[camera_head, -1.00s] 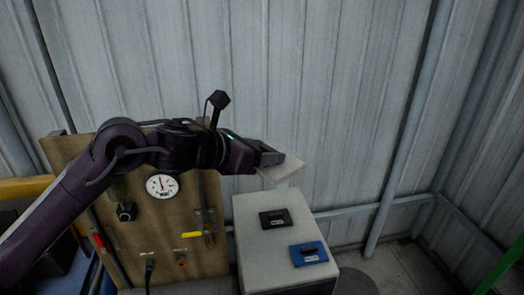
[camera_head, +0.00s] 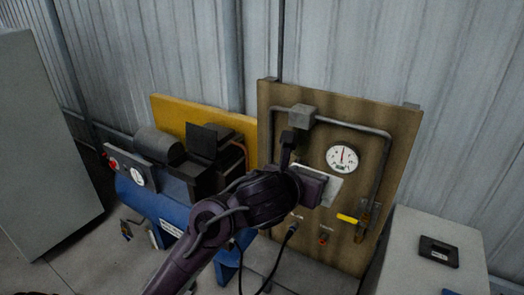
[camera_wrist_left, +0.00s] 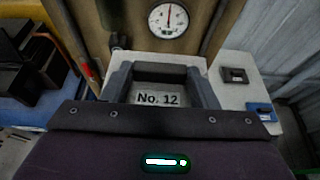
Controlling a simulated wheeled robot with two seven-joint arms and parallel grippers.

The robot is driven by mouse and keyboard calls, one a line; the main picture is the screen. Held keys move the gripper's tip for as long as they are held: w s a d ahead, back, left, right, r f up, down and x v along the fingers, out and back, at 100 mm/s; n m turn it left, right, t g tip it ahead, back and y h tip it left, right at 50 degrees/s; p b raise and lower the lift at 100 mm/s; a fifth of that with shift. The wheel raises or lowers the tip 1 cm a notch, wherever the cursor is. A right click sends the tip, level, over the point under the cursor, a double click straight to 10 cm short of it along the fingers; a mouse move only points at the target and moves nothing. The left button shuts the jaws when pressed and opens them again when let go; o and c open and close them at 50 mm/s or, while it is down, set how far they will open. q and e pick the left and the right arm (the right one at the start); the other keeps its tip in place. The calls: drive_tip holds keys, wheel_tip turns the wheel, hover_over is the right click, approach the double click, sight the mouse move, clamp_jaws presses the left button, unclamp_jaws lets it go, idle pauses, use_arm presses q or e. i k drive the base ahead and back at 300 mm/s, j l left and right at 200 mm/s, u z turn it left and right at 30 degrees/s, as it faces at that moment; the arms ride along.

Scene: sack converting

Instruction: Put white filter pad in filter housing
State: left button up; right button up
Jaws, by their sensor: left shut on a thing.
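No part is labelled as the filter housing. A dark open-looking box with a raised square flap (camera_head: 201,140) on the blue compressor may be it; its inside is hidden. It stands left of the gripper, apart from the pad. My right gripper is not in view.
The brown panel (camera_head: 398,128) carries a gauge (camera_head: 342,159), pipes and a yellow-handled valve (camera_head: 347,218). The blue compressor (camera_head: 150,205) stands left, before a yellow board (camera_head: 174,108). A grey cabinet (camera_head: 408,243) at right holds a black item (camera_head: 438,251). A tall grey cabinet (camera_head: 40,140) stands far left.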

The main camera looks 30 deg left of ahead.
sight(192, 171)
drive_tip(key=j+u, duration=0.15)
drive_tip(key=u, duration=0.3)
drive_tip(key=i+u, duration=0.15)
drive_tip(key=u, duration=0.25)
drive_tip(key=i+j+u, duration=0.1)
drive_tip(key=u, duration=0.35)
drive_tip(key=i+j, duration=0.1)
drive_tip(key=i, duration=0.7)
drive_tip(key=i+l, duration=0.3)
